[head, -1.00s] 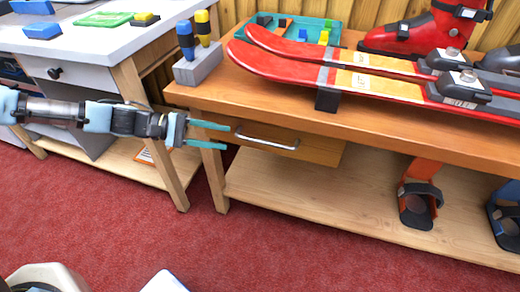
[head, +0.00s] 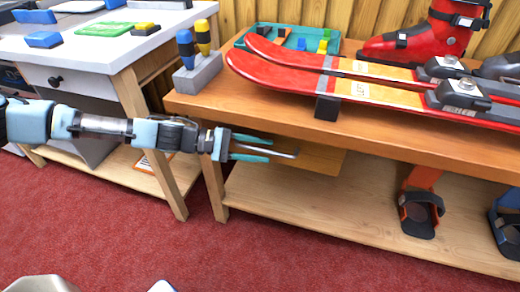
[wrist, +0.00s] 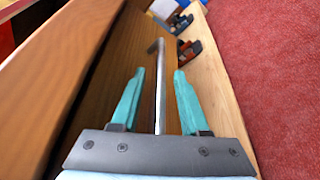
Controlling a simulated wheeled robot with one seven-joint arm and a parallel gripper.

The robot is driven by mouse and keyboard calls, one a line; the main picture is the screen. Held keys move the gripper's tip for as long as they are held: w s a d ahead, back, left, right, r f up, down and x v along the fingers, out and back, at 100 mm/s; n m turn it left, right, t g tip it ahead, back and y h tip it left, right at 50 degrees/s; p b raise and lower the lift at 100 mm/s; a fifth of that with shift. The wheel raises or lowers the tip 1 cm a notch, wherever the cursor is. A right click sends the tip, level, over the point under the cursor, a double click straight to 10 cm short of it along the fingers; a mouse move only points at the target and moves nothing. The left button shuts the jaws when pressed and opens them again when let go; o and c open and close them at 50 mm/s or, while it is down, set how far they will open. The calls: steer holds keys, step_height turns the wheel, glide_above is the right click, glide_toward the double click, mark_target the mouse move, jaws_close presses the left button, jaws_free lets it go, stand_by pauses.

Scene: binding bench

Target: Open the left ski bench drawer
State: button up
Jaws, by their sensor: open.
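The left ski bench drawer (head: 318,161) has a wooden front and sits under the bench top, looking shut. Its metal bar handle (wrist: 160,85) runs between the teal fingers of my gripper (wrist: 157,95) in the wrist view. My gripper is open, in front of the drawer in the head view (head: 268,149), with one finger to each side of the handle. I cannot tell whether either finger touches it. In the head view the fingers and wrist hide most of the handle; only its right end shows.
The ski bench (head: 400,150) carries red skis (head: 350,85), a red boot (head: 435,35) and a teal tray (head: 262,32). A white workbench (head: 110,60) with a black-knobbed drawer stands left.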

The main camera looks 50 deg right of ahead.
jaws_close()
stand_by(0.3)
stand_by(1.1)
